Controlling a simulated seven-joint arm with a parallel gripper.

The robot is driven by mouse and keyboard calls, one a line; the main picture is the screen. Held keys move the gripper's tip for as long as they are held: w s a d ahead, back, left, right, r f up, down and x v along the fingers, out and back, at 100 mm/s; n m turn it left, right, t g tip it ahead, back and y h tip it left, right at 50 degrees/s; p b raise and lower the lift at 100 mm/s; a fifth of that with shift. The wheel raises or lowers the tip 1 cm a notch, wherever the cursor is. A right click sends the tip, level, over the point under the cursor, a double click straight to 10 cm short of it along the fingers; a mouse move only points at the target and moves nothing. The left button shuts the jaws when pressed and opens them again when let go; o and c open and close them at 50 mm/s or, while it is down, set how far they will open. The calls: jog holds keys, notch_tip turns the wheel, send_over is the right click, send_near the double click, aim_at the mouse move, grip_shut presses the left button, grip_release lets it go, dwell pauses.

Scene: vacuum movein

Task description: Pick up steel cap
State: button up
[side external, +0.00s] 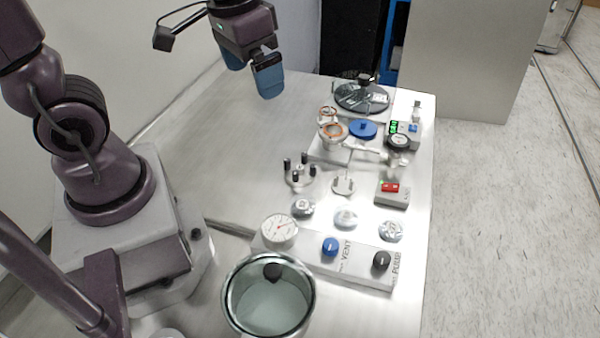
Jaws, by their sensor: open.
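Several small silvery round pieces that look like steel caps lie on the table in a row: one at the left (303,207), one in the middle (345,217) and one at the right (391,230). Markings on their tops are too small to read, and I cannot tell which one is the steel cap. My gripper (268,82), with blue fingers, hangs high over the back left of the table, well away from these pieces. It is open, and nothing shows between its fingers.
A panel with a white gauge (279,230), blue knob (330,246) and black knob (381,260) lies in front. A glass-topped pot (229,300) stands nearest. Behind are a post stand (299,178), red switch box (391,199) and blue disc (363,129). The table's left is clear.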

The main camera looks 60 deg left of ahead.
aim_at(300, 166)
jog(key=w+a+f+n+g, duration=0.1)
jog(key=w+a+f+n, duration=0.1)
jog(key=w+f+n, duration=0.45)
jog(key=w+a+f+n+g, duration=0.15)
jog(key=w+f, duration=0.25)
jog(key=f, duration=0.5)
jog(key=shift+t, duration=0.35)
jog(key=f, duration=1.2)
jog(key=shift+s+a+f, duration=0.2)
jog(key=shift+a, duration=0.2)
jog(key=c, duration=0.9)
